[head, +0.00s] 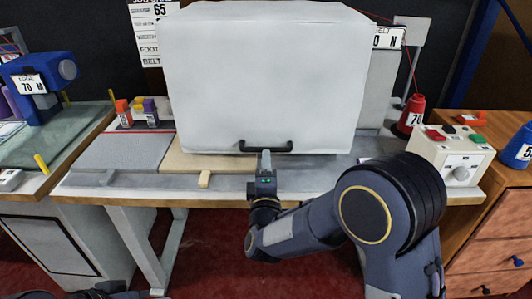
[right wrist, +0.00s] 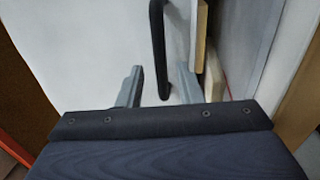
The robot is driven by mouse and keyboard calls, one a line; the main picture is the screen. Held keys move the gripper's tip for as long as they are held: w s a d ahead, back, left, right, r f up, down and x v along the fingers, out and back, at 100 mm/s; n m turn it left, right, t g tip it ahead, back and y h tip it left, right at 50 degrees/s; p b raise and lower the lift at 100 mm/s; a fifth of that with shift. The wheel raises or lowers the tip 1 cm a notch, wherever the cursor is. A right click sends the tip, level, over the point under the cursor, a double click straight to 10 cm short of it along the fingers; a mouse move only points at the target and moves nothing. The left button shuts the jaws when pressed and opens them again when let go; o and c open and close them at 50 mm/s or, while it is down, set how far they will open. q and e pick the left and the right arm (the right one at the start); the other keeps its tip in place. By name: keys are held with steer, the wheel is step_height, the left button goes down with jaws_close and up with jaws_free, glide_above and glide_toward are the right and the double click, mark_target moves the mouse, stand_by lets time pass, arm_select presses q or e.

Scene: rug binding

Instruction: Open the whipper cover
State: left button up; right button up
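The whipper cover (head: 262,80) is a large white box-like hood on the table, and it is down. Its black bar handle (head: 266,148) runs along the low front edge. My right gripper (head: 264,158) is at the middle of the handle, in front of the cover. In the right wrist view its two fingers (right wrist: 160,70) are apart, with the black handle (right wrist: 158,45) showing in the gap between them. Neither finger clearly touches the handle. The cover (right wrist: 80,50) fills the left of that view. My left gripper is not in view. What lies under the cover is hidden.
A wooden board (head: 205,162) lies under the cover's front edge. A control box (head: 452,155) with coloured buttons and a red thread cone (head: 411,115) stand at right. Small spools (head: 137,112) stand at left. A blue machine (head: 40,85) is on the left table.

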mark_target(267, 148)
steer(key=w, duration=0.3)
steer(key=w+r, duration=0.1)
steer(key=w, duration=0.1)
steer(key=shift+w, duration=0.2)
jaws_close()
